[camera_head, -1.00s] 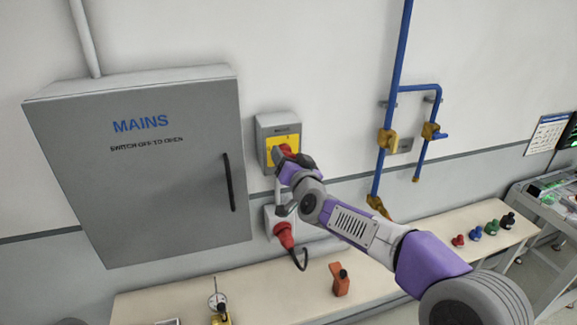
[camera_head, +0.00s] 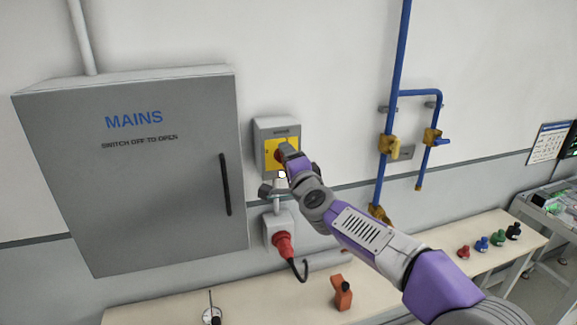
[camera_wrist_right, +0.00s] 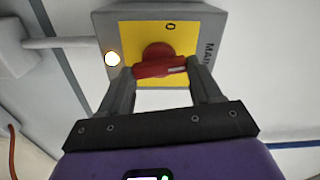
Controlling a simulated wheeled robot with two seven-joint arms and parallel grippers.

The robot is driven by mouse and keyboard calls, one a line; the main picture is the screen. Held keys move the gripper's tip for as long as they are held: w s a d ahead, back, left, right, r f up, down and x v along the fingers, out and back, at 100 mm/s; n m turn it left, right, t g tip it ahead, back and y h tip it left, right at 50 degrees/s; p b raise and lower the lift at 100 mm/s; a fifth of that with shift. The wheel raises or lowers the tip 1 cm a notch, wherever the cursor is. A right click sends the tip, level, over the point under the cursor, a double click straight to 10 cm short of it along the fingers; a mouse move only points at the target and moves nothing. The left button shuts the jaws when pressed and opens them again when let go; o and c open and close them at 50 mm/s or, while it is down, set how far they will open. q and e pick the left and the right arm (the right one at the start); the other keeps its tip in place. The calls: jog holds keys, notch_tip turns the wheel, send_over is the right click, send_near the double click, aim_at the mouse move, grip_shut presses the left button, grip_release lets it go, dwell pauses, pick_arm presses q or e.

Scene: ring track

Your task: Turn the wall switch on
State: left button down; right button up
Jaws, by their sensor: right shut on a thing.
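The wall switch (camera_head: 277,129) is a grey box with a yellow plate and a red rotary knob. The knob (camera_wrist_right: 158,62) sits between the fingers of my right gripper (camera_wrist_right: 160,75), which is shut on it. In the wrist view the knob's bar lies across the picture, with a pale mark at its end toward the MAINS label; the "0" (camera_wrist_right: 170,26) is off to its side. A round lamp (camera_wrist_right: 112,59) on the switch glows white. In the head view my right gripper (camera_head: 283,154) hides most of the knob. My left gripper is not in view.
A grey MAINS cabinet (camera_head: 140,185) with a black handle is left of the switch. A red plug (camera_head: 283,244) hangs below. Blue pipes (camera_head: 398,70) with yellow valves (camera_head: 388,146) are to the right. A bench (camera_head: 420,240) holds small items.

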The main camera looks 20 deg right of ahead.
jog(key=shift+m+b, duration=0.35)
jog(key=shift+m, duration=0.75)
jog(key=o, duration=1.1)
jog(key=shift+c, duration=0.2)
jog(key=s, duration=0.7)
jog(key=shift+s+d+b, duration=0.15)
jog(key=shift+s+b, duration=0.15)
jog(key=shift+b, duration=0.1)
jog(key=shift+f, duration=0.1)
